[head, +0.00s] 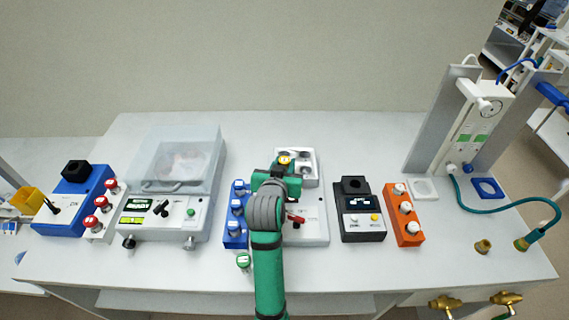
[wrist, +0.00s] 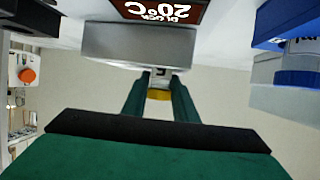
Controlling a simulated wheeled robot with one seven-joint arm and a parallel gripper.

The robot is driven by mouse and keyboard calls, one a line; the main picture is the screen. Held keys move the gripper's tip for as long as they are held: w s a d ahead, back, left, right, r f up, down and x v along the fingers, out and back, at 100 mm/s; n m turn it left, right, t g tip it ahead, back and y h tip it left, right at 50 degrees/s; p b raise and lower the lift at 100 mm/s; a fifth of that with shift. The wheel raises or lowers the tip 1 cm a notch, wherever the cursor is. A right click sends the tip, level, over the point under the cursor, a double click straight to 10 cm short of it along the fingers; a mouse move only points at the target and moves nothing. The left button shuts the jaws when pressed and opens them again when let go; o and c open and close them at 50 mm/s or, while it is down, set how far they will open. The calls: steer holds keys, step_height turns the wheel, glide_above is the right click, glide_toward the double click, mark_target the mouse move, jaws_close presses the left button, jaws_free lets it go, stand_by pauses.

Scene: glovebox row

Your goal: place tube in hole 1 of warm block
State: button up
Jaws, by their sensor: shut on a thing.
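My gripper (head: 284,170) is shut on a tube with a yellow cap (head: 285,159). In the wrist view the tube's yellow cap (wrist: 159,95) shows between the green fingertips (wrist: 158,88). The pale block with round holes (head: 309,167) is at the back of a white unit, just behind and right of my gripper in the head view. In the wrist view a grey block (wrist: 135,44) with a brown label reading "BLOCK" lies just beyond the fingertips. My gripper and arm hide part of the block, and I cannot tell which hole is hole 1 or whether the tube touches it.
The white unit (head: 314,226) has a red lever. A dark device (head: 360,222) and an orange rack (head: 404,228) stand to the right. A clear-lidded machine (head: 172,160) stands left. The front table strip is mostly clear.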

steer(key=shift+f, duration=0.15)
steer(key=o, duration=1)
steer(key=shift+f, duration=0.1)
steer(key=shift+o, duration=0.2)
steer(key=shift+a, duration=0.1)
steer(key=shift+a+f, duration=0.1)
steer(key=shift+f, duration=0.05)
steer(key=shift+r, duration=0.4)
steer(key=v, duration=1.2)
steer(key=shift+r, duration=0.15)
steer(key=shift+w+d, duration=0.1)
steer(key=shift+d, duration=0.15)
